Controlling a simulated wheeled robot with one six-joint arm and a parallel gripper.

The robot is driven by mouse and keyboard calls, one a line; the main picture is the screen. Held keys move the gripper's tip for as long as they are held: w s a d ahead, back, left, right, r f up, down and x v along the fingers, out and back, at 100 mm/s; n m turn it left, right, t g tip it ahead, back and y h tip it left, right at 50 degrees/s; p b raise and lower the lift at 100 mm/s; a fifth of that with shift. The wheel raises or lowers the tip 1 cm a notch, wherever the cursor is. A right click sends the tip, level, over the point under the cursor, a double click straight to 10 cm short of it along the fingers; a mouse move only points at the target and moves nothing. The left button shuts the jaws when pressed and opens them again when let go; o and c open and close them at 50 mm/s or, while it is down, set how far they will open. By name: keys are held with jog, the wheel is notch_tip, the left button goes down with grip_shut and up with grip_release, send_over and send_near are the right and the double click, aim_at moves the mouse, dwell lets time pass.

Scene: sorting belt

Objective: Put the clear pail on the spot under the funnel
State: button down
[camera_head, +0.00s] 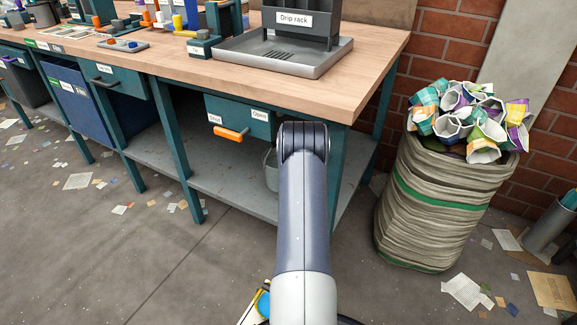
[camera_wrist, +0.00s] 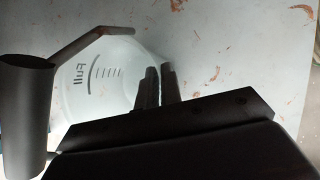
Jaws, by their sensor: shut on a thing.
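The clear pail (camera_wrist: 105,88) is seen from close up in the wrist view, with "Full" and level lines on its wall. My gripper (camera_wrist: 157,78) is shut on the pail at its right side; the exact contact is partly hidden by the gripper's dark body. A dark bent rod and a thick dark cylinder (camera_wrist: 25,110) lie across the pail's left side; they may be its handle. In the head view part of the pail (camera_head: 269,172) shows at the lower shelf, left of my arm, which hides my gripper. I see neither the funnel nor the spot under it.
The lower shelf (camera_head: 227,188) runs under the wooden workbench (camera_head: 345,95). A drip rack (camera_head: 290,50) stands on top. A full sack (camera_head: 437,200) stands right of the bench. Paper scraps litter the floor.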

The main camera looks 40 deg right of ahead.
jog(key=shift+f, duration=0.4)
jog(key=c, duration=1.6)
grip_release()
jog(key=shift+s+a+r+b, duration=0.25)
jog(key=shift+s+a+r, duration=0.5)
jog(key=shift+s+a, duration=1)
jog(key=shift+s+a+r+b, duration=0.3)
jog(key=shift+s+a+r, duration=0.45)
jog(key=shift+s+a, duration=0.95)
jog(key=shift+s+a+r+b, duration=0.25)
jog(key=shift+s+a+r, duration=0.5)
jog(key=shift+s+a, duration=1)
jog(key=shift+d, duration=0.1)
